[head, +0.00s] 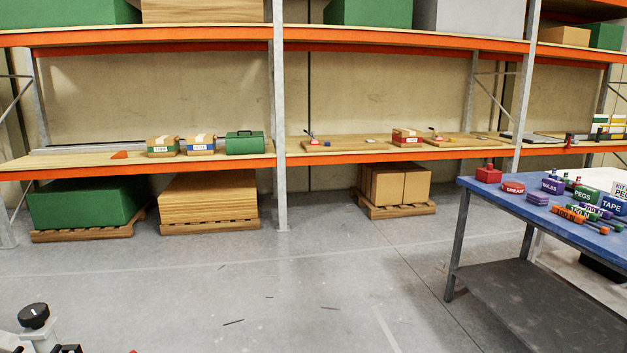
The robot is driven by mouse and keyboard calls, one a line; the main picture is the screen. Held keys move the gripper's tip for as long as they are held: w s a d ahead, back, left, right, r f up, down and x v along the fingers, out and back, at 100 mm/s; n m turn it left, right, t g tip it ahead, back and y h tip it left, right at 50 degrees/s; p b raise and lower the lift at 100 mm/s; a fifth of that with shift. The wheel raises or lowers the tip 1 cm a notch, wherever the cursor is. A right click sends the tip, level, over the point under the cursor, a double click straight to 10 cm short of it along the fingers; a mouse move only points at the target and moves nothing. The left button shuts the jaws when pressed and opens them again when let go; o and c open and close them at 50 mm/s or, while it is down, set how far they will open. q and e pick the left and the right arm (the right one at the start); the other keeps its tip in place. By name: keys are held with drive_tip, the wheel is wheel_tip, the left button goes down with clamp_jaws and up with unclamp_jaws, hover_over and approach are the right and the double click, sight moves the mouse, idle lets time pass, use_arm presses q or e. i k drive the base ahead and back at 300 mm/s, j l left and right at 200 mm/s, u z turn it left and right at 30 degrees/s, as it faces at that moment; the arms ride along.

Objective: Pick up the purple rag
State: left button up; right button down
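A small flat purple item (536,199), which looks like a folded rag, lies on the blue-topped table (560,224) at the right of the head view. It is near the table's left part, just in front of a purple labelled box (552,186).
A red labelled tin (513,188), a red block (488,174), a green PEGS box (587,196) and orange-handled tools (568,213) share the table. Shelving with boxes spans the back. The grey floor (300,285) is mostly open. A black knob (33,316) stands bottom left.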

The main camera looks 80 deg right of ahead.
sight(536, 198)
drive_tip(key=z, duration=3.75)
drive_tip(key=u, duration=1.3)
drive_tip(key=z, duration=1.3)
drive_tip(key=i+u, duration=0.1)
drive_tip(key=i, duration=0.4)
drive_tip(key=i+l+u, duration=0.15)
drive_tip(key=i, duration=0.35)
drive_tip(key=i+l+u, duration=0.1)
drive_tip(key=i, duration=0.4)
